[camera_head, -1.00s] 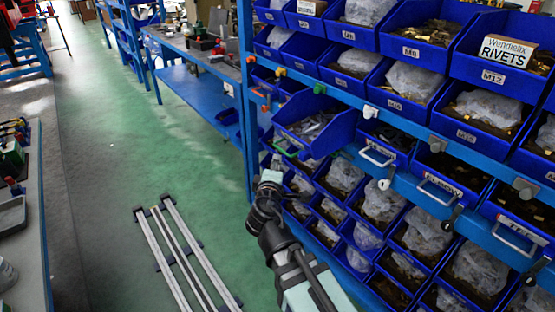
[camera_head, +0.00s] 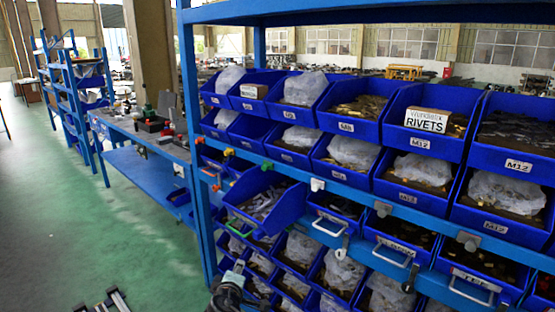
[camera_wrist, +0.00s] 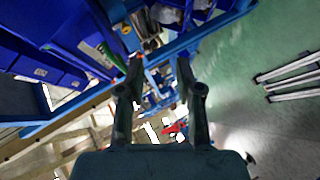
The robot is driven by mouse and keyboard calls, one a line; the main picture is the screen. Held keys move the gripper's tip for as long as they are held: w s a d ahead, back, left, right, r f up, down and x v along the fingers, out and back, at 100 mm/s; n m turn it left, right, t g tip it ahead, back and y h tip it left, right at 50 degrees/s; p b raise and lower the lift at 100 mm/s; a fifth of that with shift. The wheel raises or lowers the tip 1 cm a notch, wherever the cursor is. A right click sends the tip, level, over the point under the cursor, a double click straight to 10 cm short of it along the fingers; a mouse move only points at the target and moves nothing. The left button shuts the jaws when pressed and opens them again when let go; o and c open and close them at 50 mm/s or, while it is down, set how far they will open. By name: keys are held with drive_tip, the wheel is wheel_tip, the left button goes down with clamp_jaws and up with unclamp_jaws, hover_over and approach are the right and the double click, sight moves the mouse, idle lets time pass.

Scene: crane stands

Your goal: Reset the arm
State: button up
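My gripper (camera_wrist: 159,68) shows in the wrist view with its two dark fingers apart and nothing between them. In the head view, only the upper end of my arm (camera_head: 230,289) shows at the bottom edge, in front of the rack's lower bins. The fingertips cannot be made out there.
A blue rack (camera_head: 196,150) holds several bins of bagged parts. One blue bin (camera_head: 265,205) juts out at its left. A box marked RIVETS (camera_head: 426,120) sits in an upper bin. A workbench (camera_head: 135,130) stands behind. Green floor (camera_head: 130,220) at left is largely clear; metal rails (camera_head: 112,301) lie below.

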drive_tip(key=s+d+f+m+g+h+p, duration=0.15)
drive_tip(key=s+d+f+g, duration=0.3)
drive_tip(key=f, duration=0.55)
drive_tip(key=s+d+f+m+g, duration=0.3)
drive_tip(key=d+f, duration=0.3)
drive_tip(key=f, duration=0.3)
drive_tip(key=s+d+f+m+g+h+p, duration=0.1)
drive_tip(key=s+d+f+m+g, duration=0.25)
drive_tip(key=f, duration=0.65)
drive_tip(key=s+d+f+m+g+p, duration=0.1)
drive_tip(key=s+d+f+m+g, duration=0.1)
drive_tip(key=s, duration=0.7)
drive_tip(key=s+d+f+m+g+y+p, duration=0.1)
drive_tip(key=s+d+f+m+g+p, duration=0.1)
drive_tip(key=s+d+f+g, duration=0.2)
drive_tip(key=s+d+f+m+g+y+p, duration=0.1)
drive_tip(key=s+d+f+m+g+p, duration=0.1)
drive_tip(key=s+d+f, duration=0.6)
drive_tip(key=s+d+g, duration=0.1)
drive_tip(key=s, duration=0.6)
drive_tip(key=shift+s+d+g, duration=0.3)
drive_tip(key=shift+s+d, duration=0.1)
drive_tip(key=shift+y, duration=0.25)
drive_tip(key=c, duration=0.3)
drive_tip(key=shift+w, duration=0.1)
